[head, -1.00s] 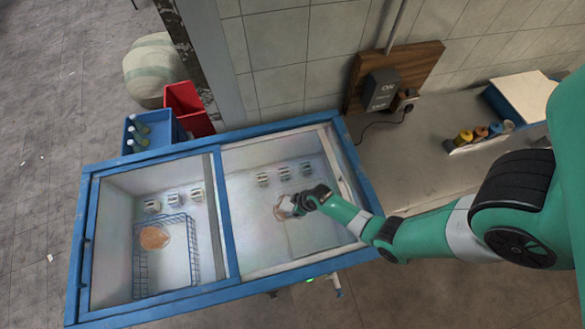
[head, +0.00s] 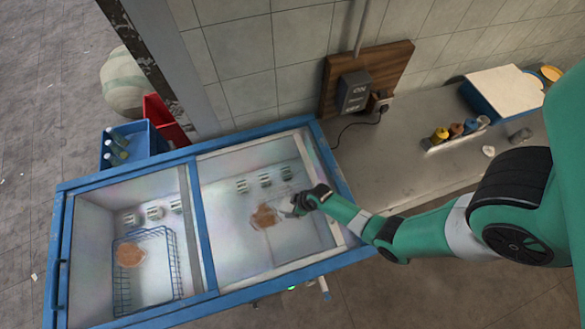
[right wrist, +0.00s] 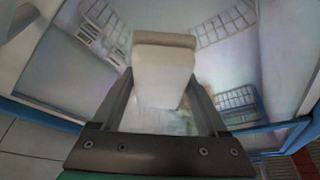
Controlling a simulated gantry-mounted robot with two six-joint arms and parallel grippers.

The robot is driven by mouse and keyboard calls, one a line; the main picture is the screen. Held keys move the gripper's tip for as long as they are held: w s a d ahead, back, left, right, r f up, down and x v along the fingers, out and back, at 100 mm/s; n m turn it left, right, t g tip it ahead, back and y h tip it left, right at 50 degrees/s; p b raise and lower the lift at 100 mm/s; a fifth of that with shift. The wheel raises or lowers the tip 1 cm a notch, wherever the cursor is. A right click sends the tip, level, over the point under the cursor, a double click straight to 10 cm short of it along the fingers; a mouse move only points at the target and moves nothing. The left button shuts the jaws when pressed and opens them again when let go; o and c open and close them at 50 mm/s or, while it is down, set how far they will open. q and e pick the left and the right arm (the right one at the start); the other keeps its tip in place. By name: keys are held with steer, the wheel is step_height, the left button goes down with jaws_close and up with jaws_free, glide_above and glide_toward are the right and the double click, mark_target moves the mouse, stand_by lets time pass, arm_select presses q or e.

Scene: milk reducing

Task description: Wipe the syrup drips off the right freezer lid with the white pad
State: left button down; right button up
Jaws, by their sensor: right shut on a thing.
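The right freezer lid (head: 232,245) is a clear pane in a blue frame. A brownish syrup patch (head: 264,216) shows on it, near its middle. My right gripper (head: 298,206) is over this lid, just right of the patch. In the right wrist view it is shut on the white pad (right wrist: 163,75), a pale block between the two fingers. A faint brownish smear shows beside and below the pad there. I cannot tell whether the pad touches the glass. My left gripper is not in view.
The left lid (head: 95,215) lies alongside, with a wire basket (head: 150,290) and a brownish round patch (head: 130,256) showing there. A blue crate with bottles (head: 132,143) stands behind the freezer. A counter (head: 400,155) with small jars (head: 455,131) lies at the right.

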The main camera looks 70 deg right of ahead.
steer(key=r, duration=0.1)
steer(key=r+p, duration=0.2)
steer(key=shift+w+a+r, duration=0.15)
steer(key=shift+w+r, duration=0.1)
steer(key=shift+r, duration=0.05)
step_height(320, 180, up, 4)
steer(key=p, duration=0.4)
